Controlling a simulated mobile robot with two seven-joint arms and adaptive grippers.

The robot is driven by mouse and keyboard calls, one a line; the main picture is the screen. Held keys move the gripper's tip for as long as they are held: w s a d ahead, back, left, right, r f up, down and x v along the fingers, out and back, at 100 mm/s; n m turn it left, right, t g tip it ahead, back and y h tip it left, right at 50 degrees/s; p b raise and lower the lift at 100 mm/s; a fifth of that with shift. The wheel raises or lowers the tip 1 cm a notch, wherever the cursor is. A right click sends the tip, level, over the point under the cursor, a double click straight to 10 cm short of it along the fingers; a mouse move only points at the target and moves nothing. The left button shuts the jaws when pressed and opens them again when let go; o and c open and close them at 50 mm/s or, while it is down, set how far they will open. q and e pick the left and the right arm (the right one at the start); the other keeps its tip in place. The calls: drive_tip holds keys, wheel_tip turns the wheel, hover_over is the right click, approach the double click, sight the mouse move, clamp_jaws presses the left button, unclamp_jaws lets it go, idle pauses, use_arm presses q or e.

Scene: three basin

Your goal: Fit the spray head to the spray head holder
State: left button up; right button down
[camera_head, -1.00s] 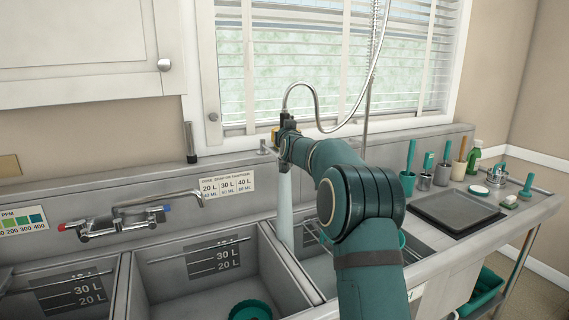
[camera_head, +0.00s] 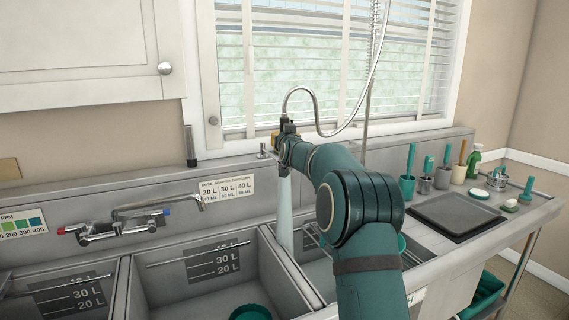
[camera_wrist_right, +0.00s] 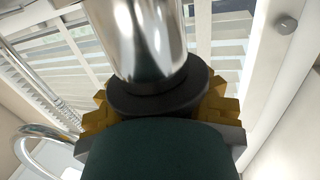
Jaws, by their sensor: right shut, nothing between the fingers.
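The spray head (camera_head: 287,124) hangs upright from its curved silver hose (camera_head: 330,132), over the divider between the middle and right basins. My right gripper (camera_head: 277,140) is at the spray head and shut, with nothing gripped between its fingers. In the right wrist view, a shiny metal cylinder (camera_wrist_right: 145,42) with a black collar (camera_wrist_right: 158,100) stands close, with yellow finger pads to each side. A dark green rounded body (camera_wrist_right: 158,152) covers the lower middle. A pale stream (camera_head: 284,215) runs down below the gripper. I cannot make out the spray head holder. My left gripper is out of view.
A faucet (camera_head: 130,222) is on the wall at left, above the basins (camera_head: 205,268). A grey tray (camera_head: 455,215), brushes and a green bottle (camera_head: 474,162) stand on the right counter. The window (camera_head: 300,70) is behind. My right forearm hides part of the right basin.

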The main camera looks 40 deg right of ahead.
drive_tip(key=shift+f, duration=0.1)
drive_tip(key=shift+f+b, duration=1)
drive_tip(key=shift+f, duration=0.2)
drive_tip(key=shift+f, duration=0.1)
drive_tip(key=shift+f, duration=0.15)
idle(0.4)
drive_tip(key=shift+f, duration=0.2)
